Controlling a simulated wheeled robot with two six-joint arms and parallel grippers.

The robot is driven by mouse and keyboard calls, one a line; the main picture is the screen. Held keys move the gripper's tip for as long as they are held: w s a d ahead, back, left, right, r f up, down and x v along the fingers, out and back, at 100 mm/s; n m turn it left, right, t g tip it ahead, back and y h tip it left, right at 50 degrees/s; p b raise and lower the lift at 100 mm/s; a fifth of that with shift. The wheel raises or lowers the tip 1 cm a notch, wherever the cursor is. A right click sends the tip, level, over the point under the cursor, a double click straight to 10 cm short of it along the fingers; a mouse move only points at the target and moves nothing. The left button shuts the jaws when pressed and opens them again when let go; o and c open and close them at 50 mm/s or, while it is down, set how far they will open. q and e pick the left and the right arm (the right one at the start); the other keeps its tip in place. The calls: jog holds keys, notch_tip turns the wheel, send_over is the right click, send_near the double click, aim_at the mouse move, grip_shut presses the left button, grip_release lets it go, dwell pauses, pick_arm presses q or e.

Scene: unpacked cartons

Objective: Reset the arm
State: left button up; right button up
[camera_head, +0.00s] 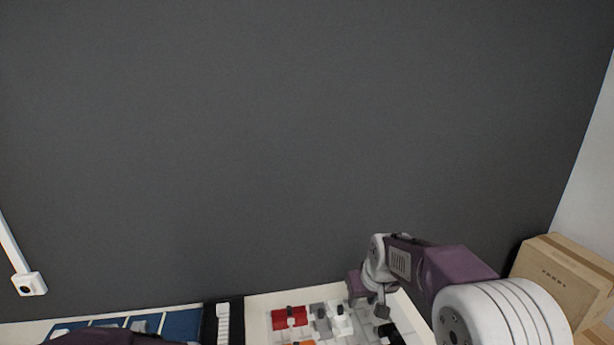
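My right arm comes in from the lower right, purple and white. Its gripper (371,299) points down over the right part of a white board (258,308) that carries small parts. The gap between its fingers is too small and too angled to judge, and I cannot tell whether it touches anything. A dark purple part of my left arm shows at the bottom edge on the left. My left gripper is not in view.
On the board are a red block (289,317), a white block (341,318) and grey pieces. A blue panel (180,325) lies to the left. Cardboard cartons (563,280) stand at the right. A dark wall (280,150) rises behind, with a white socket (29,284) at left.

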jog(key=s+d+f+m+g, duration=0.1)
jog(key=s+f, duration=0.3)
jog(key=s, duration=0.7)
jog(key=s+d+f+g, duration=0.2)
jog(key=s+f, duration=0.3)
jog(key=s, duration=0.7)
jog(key=shift+m, duration=0.4)
